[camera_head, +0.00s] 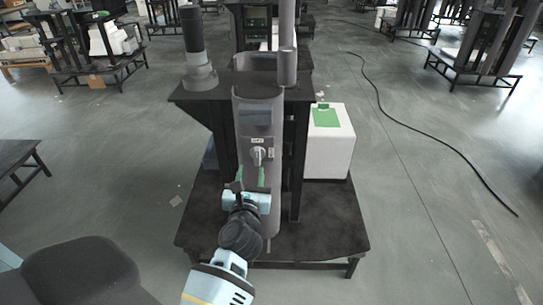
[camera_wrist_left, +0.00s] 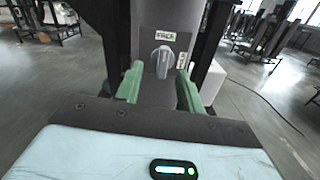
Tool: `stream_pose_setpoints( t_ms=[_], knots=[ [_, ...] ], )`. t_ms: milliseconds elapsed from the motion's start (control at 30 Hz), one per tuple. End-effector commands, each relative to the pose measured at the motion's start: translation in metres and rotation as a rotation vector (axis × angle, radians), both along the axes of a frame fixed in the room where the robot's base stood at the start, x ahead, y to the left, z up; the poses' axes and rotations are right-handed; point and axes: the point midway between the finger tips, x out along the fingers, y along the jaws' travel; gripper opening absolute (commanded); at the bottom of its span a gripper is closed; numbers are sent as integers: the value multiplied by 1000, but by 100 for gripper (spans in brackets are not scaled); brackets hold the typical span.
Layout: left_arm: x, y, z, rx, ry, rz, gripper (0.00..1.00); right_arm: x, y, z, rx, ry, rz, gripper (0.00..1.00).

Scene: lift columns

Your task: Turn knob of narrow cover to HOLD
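The narrow cover (camera_head: 260,115) is a tall grey rounded panel on the front of the dark column stand. Its light grey knob (camera_head: 258,155) sits at mid-height and also shows in the left wrist view (camera_wrist_left: 162,61), with its grip bar about vertical. One small white label (camera_wrist_left: 165,35) is above the knob and another (camera_wrist_left: 182,60) is at its right; I cannot read their words surely. My left gripper (camera_head: 250,174) is open, its green fingers spread, just below and in front of the knob. Nothing is between the fingers. My right gripper is not in view.
The stand has a dark base plate (camera_head: 330,215) and a dark upper shelf. A white box (camera_head: 330,150) with a green patch stands right of the column. A grey cylinder (camera_head: 197,55) stands on the shelf at left. A black cable (camera_head: 400,128) lies on the open floor at right.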

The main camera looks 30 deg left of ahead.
Motion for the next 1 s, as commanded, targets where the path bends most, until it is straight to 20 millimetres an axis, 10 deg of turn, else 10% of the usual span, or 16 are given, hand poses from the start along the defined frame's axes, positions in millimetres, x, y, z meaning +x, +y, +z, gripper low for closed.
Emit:
stream_pose_setpoints(
  t_ms=[1000],
  knots=[
    [70, 39, 4, -98, -38, 13, 38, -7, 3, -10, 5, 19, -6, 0]
  ],
)
